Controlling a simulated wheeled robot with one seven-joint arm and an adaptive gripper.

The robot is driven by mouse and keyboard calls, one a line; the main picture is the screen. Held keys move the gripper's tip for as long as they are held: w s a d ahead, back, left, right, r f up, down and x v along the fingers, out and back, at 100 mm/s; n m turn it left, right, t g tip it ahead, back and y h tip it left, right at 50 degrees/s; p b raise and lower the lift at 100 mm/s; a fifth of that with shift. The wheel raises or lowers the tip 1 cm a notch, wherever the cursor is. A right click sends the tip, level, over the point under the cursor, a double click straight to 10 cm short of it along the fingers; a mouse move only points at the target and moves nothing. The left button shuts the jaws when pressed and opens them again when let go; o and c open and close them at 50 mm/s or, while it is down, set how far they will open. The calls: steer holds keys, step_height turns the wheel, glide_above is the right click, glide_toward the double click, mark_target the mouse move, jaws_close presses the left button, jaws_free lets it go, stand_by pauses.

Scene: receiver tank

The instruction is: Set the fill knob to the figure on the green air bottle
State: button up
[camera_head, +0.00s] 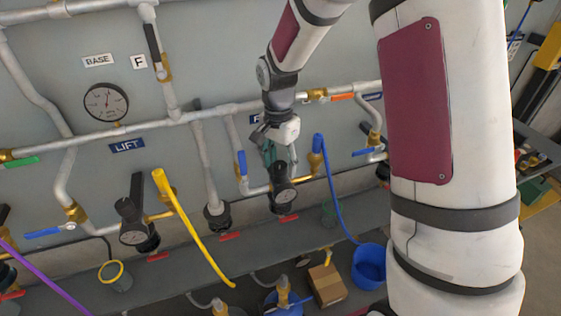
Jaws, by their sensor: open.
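My gripper (277,158) hangs in front of the wall pipes, fingers pointing down, just above a black regulator with a round dial (284,196). The gripper is open; whether its fingers touch the regulator top cannot be told. They hide most of any knob there. A blue label starting with F (256,119) is partly hidden behind my wrist, so I cannot read it as fill. I cannot make out a green air bottle or its figure; a small dark green container (328,212) stands right of the regulator, with no readable figure.
Pipes with coloured valve handles cover the wall. A blue hose (336,200) hangs close right of the gripper; a yellow hose (190,225) hangs left. Another dial regulator (134,233) is at left. A blue bucket (369,270) and cardboard box (326,284) sit below.

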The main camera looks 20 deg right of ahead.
steer(key=c, duration=1.1)
steer(key=shift+c, duration=0.2)
steer(key=shift+n, duration=0.4)
steer(key=n, duration=0.4)
steer(key=shift+p, duration=0.3)
steer(key=n+p, duration=0.1)
steer(key=n, duration=0.4)
steer(key=shift+a+n, duration=0.1)
steer(key=shift+n, duration=0.3)
steer(key=n+p, duration=0.1)
steer(key=n, duration=0.4)
steer(key=shift+n+t, duration=0.3)
steer(key=n+p, duration=0.1)
steer(key=n, duration=0.4)
steer(key=shift+a, duration=0.1)
